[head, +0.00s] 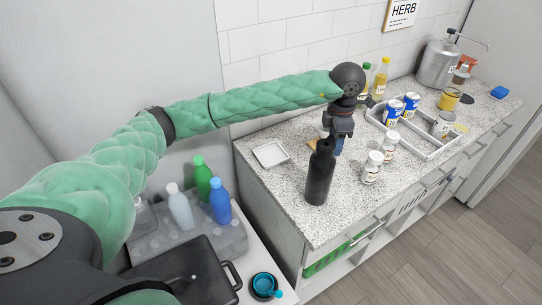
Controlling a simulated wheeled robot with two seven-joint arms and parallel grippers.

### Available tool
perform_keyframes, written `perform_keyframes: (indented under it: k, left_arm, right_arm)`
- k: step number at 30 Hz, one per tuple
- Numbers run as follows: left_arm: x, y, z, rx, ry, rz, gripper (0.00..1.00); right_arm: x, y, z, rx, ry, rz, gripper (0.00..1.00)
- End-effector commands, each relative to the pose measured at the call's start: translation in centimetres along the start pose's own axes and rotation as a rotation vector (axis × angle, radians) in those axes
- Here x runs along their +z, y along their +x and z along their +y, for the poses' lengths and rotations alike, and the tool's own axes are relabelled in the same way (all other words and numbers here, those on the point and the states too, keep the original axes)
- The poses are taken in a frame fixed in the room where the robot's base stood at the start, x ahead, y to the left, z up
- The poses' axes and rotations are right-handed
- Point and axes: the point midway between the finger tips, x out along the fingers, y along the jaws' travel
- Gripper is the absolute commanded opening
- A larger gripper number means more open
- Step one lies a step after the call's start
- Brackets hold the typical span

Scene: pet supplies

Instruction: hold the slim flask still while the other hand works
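The slim flask (319,175) is black with a narrow neck. It stands upright near the front left edge of the speckled counter. My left gripper (338,146) points down just behind the flask's upper part, as seen from the head. Its fingertips are partly hidden by the flask and small in view, so I cannot tell whether it is open or touches the flask. A small blue thing shows at the fingers. My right gripper is not in view.
Two white-capped jars (372,168) stand to the right of the flask. A white tray (411,142) with cans lies behind them. A small white dish (270,154) lies at left. Bottles (220,201) stand in a grey rack on the lower surface.

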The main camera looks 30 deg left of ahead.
Motion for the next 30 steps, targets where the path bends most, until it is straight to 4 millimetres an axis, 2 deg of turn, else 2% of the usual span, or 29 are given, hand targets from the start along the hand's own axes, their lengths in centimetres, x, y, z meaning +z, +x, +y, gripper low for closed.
perform_keyframes:
  k: [30]
  left_arm:
    - [-3.9,0.2,2.7,0.007,-1.323,-0.004,0.18]
  right_arm:
    - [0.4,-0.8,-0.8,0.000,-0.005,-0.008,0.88]
